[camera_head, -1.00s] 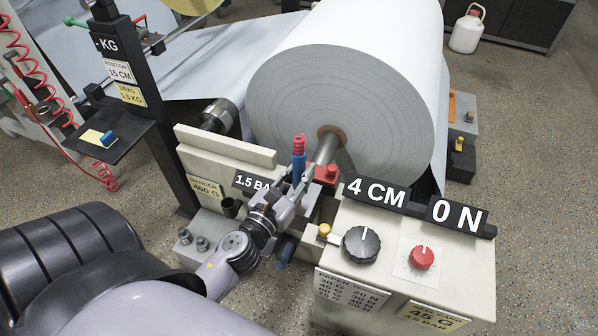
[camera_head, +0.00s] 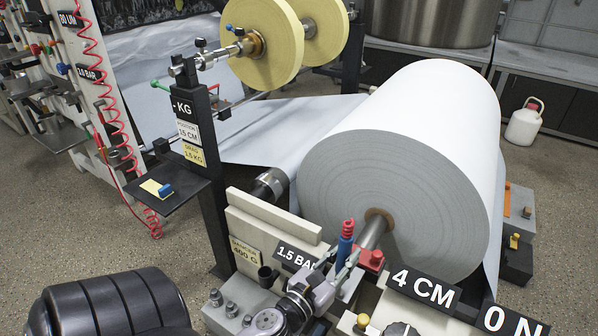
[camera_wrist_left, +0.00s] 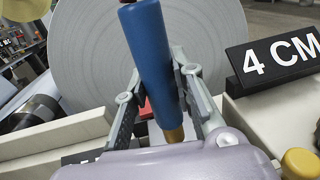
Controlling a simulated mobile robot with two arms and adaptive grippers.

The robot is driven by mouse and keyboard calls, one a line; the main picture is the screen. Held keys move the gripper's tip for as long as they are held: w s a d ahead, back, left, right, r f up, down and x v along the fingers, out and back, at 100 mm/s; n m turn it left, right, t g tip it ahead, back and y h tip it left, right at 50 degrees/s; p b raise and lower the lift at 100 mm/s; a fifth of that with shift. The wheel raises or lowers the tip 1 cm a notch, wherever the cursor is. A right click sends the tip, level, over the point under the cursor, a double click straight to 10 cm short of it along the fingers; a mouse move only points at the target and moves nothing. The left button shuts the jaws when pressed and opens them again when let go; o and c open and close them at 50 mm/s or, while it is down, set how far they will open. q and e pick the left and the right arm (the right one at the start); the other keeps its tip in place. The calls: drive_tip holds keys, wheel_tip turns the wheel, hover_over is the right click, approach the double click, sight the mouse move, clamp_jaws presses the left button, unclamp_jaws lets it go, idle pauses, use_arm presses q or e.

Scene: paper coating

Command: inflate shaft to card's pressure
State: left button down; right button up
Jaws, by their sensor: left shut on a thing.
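My left gripper (camera_head: 343,268) is shut on an upright blue air tool (camera_head: 345,248) with a red coiled top. In the left wrist view the blue tool (camera_wrist_left: 150,62) stands between the two fingers, with a brass-coloured lower end. The grey shaft (camera_head: 374,235) sticks out of the big white paper roll (camera_head: 415,150), just behind the tool. A red block (camera_head: 371,259) sits beside it. A black display reading 1.5 BAR (camera_head: 296,257) stands left of my gripper, partly covered by it. I cannot tell whether the tool's lower end touches the shaft. No pressure card is readable now.
Signs reading 4 CM (camera_head: 422,289) and 0 N (camera_head: 512,320) stand to the right. A black knob (camera_head: 400,329) is cut off below. A black post with a shelf (camera_head: 168,195) and a hanging red hose (camera_head: 110,110) are at the left.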

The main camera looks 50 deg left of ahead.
use_arm(q)
drive_tip(key=shift+f+b, duration=0.7)
drive_tip(key=shift+f, duration=0.05)
use_arm(e)
drive_tip(key=shift+s+d+r, duration=0.1)
drive_tip(key=shift+s+r, duration=0.05)
drive_tip(key=shift+r, duration=0.05)
use_arm(q)
drive_tip(key=shift+f+b, duration=0.4)
drive_tip(key=shift+f, duration=0.1)
use_arm(e)
drive_tip(key=shift+w+a+t, duration=0.2)
drive_tip(key=shift+w+t, duration=0.15)
drive_tip(key=shift+w, duration=0.25)
drive_tip(key=shift+w+a+t, duration=0.15)
drive_tip(key=shift+w+t, duration=0.2)
drive_tip(key=shift+w, duration=0.25)
use_arm(q)
drive_tip(key=shift+f, duration=0.1)
use_arm(e)
drive_tip(key=shift+s+d+f+g, duration=0.15)
drive_tip(key=shift+s+f+g, duration=0.1)
drive_tip(key=shift+s, duration=0.25)
drive_tip(key=shift+s+d+f+g, duration=0.1)
drive_tip(key=shift+s+g, duration=0.15)
drive_tip(key=shift+s, duration=0.2)
idle(4.3)
